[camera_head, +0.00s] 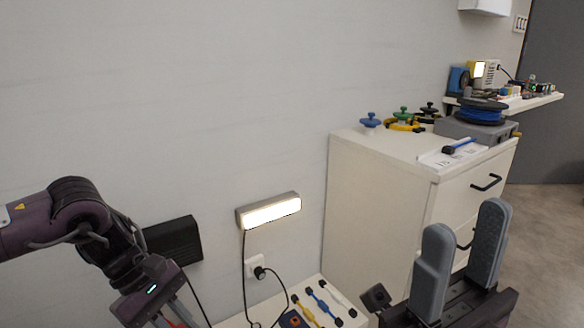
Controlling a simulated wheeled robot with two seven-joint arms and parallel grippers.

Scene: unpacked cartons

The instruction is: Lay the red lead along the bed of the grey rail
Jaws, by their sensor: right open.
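My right gripper (460,262) is at the lower right, in front of the white cabinet. Its two grey fingers point up and stand apart with nothing between them. My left gripper (168,308) is at the lower left. The bottom edge cuts off its fingers, so I cannot tell whether it is open. A small bit of red shows beside it at the bottom edge; I cannot tell whether this is the red lead. I cannot make out the grey rail in this view.
A white surface (236,322) at the bottom holds yellow (307,312), blue (325,306) and white (339,298) leads. A lit lamp (270,211) and a socket (256,268) are on the wall. The white cabinet (378,190) bears knobs and a blue spool (481,115).

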